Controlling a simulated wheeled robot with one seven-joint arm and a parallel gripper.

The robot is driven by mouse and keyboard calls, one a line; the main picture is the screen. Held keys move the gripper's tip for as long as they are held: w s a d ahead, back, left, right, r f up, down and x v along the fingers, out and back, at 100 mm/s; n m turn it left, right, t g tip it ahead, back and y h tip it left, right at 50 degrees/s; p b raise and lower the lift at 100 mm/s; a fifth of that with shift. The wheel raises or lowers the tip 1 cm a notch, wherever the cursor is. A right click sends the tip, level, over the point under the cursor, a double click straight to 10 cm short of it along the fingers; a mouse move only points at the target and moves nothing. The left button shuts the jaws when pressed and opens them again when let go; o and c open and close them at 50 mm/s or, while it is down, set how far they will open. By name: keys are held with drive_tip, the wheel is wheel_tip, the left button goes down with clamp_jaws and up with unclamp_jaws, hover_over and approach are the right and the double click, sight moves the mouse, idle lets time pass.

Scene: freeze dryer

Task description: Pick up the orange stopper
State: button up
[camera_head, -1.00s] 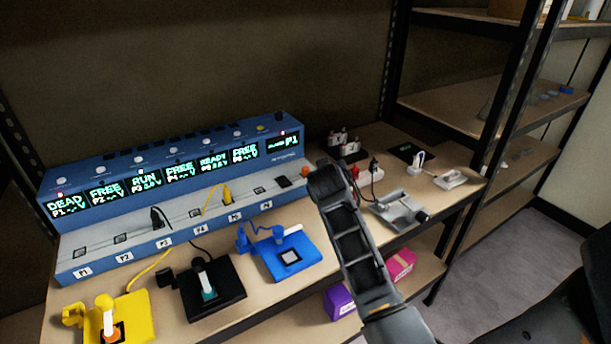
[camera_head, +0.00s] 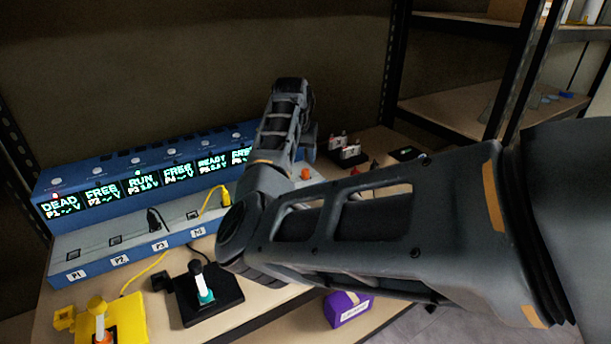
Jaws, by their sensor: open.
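A small orange piece (camera_head: 306,174), which looks like the orange stopper, shows on the bench just right of the blue machine. It is close beside my arm in the picture, and its lower part is hard to make out. My arm (camera_head: 400,230) reaches in from the right, bends near the middle and rises in front of the machine's right end. My gripper's fingers cannot be made out; the arm's own links hide that region.
The blue machine (camera_head: 120,240) with lit displays fills the left of the bench. A yellow stand (camera_head: 125,318) and a black stand (camera_head: 215,308) sit in front. Small items (camera_head: 345,148) stand behind my arm. A purple box (camera_head: 348,308) is below. Shelving (camera_head: 455,112) stands at right.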

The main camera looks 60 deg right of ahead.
sight(305, 170)
drive_tip(key=x, duration=0.6)
drive_tip(key=shift+s+d+f+p, duration=0.1)
drive_tip(key=shift+s+f+p, duration=0.1)
drive_tip(key=shift+p, duration=0.15)
drive_tip(key=shift+c, duration=0.4)
clamp_jaws()
